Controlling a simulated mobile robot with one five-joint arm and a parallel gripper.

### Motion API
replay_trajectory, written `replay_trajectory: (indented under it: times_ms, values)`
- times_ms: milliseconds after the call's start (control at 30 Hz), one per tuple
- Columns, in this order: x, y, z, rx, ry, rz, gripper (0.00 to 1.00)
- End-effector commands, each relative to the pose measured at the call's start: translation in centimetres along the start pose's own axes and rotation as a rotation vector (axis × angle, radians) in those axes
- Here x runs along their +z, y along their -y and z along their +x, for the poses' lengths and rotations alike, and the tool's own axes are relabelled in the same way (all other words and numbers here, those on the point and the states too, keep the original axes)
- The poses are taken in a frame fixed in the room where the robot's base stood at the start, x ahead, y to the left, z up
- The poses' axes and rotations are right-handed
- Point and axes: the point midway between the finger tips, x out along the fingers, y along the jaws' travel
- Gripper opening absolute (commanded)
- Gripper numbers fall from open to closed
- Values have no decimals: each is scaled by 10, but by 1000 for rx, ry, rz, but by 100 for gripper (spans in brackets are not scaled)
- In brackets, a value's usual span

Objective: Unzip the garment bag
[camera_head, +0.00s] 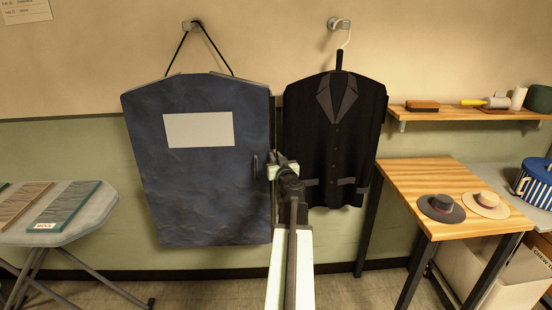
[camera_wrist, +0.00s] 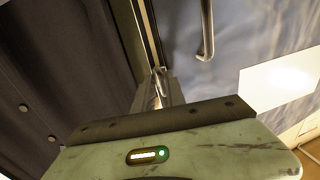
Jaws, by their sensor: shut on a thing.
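The blue garment bag (camera_head: 195,195) hangs on the wall by a dark cord and has a blank pale panel on its front. It fills the right of the wrist view (camera_wrist: 245,45). A zip line (camera_wrist: 150,30) runs along the bag's edge, on its right side in the head view. My gripper (camera_wrist: 158,82) is shut at this line, on what seems to be the zip pull, which the fingers mostly hide. In the head view, my gripper (camera_head: 279,160) is at the bag's right edge, about mid-height. A dark handle (camera_head: 255,166) is on the bag's front beside it.
A black jacket (camera_head: 335,130) hangs close to the right of the bag and my gripper. An ironing board (camera_head: 85,230) stands at the left. A wooden table (camera_head: 445,185) with two hats stands at the right, below a shelf (camera_head: 455,114) with brushes and rollers.

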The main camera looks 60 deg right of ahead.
Motion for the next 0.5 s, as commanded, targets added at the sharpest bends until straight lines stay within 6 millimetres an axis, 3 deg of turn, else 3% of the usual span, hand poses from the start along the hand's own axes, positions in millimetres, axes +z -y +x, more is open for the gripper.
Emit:
replay_trajectory:
  times_ms: [33, 500]
  values:
    - [39, 7, 0, -18, 0, 2, 0]
    - [208, 6, 1, -19, 0, 2, 0]
